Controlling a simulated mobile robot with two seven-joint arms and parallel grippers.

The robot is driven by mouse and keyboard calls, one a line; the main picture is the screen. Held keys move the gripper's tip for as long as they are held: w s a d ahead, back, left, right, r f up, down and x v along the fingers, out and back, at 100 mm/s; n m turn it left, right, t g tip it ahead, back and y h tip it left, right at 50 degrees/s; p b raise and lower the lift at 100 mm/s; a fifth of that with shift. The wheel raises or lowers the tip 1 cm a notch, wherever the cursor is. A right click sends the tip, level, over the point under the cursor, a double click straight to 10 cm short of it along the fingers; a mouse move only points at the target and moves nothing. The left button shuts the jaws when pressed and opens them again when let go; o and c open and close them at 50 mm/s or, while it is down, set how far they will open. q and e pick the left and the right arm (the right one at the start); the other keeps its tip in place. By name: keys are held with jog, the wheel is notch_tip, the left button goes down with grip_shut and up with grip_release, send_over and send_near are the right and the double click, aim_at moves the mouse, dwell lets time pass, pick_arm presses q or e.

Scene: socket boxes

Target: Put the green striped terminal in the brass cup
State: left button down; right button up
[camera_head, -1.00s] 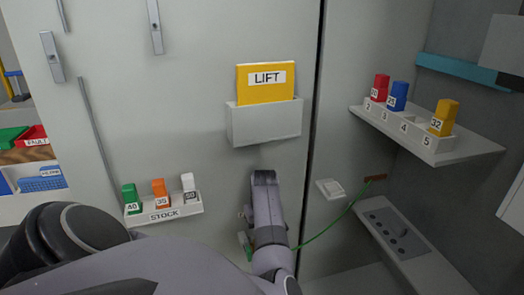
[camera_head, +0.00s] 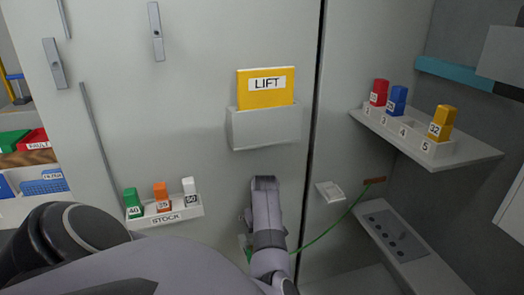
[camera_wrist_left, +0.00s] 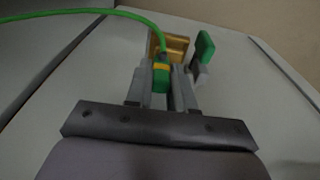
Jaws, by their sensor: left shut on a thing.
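The green striped terminal (camera_wrist_left: 160,80), green with a yellow band, is between the fingers of my left gripper (camera_wrist_left: 162,82) in the left wrist view. The gripper is shut on it. A green cable (camera_wrist_left: 100,12) runs from its far end. The brass cup (camera_wrist_left: 181,46) is just beyond the terminal, partly hidden by it and the cable. I cannot tell whether they touch. In the head view my left arm reaches the cabinet front below the yellow LIFT folder, and its wrist mostly hides the terminal and cup. My right gripper is not in view.
A green plate (camera_wrist_left: 205,46) stands right of the cup. The STOCK rack (camera_head: 170,215) is left of my wrist. A numbered shelf (camera_head: 470,151) and grey switch panel (camera_head: 399,240) are at right.

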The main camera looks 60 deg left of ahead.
pick_arm(q)
jog(key=shift+f, duration=0.55)
jog(key=shift+r+p, duration=0.1)
jog(key=shift+p, duration=0.25)
jog(key=shift+f+p, duration=0.2)
jog(key=shift+p, duration=0.25)
